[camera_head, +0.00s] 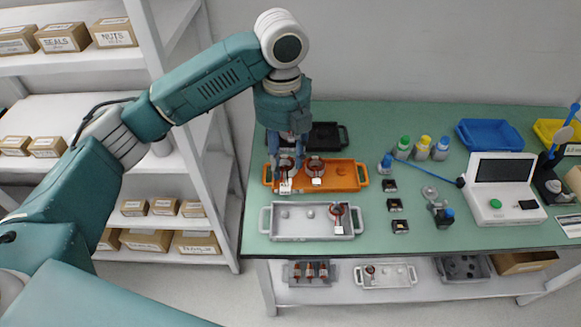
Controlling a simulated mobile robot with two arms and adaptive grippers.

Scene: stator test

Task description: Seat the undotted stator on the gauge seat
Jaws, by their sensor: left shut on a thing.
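My left gripper (287,168) points down over the left part of the orange tray (349,182) and is shut on a stator (285,187) with dark red windings and a pale tag. I cannot tell whether this stator is clear of the tray. A second stator (316,169) stands beside it to the right in the orange tray. A third stator (337,211) is at the right end of the grey tray (290,234). Any dots on the stators are too small to make out. I cannot surely tell which fixture is the gauge seat. My right gripper is out of view.
A black tray (327,136) lies behind the orange one. Several bottles (422,147), small black blocks (389,185) and a grey metal fixture (430,193) stand right of the trays. A white screen device (502,189) and a blue tray (490,134) are farther right.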

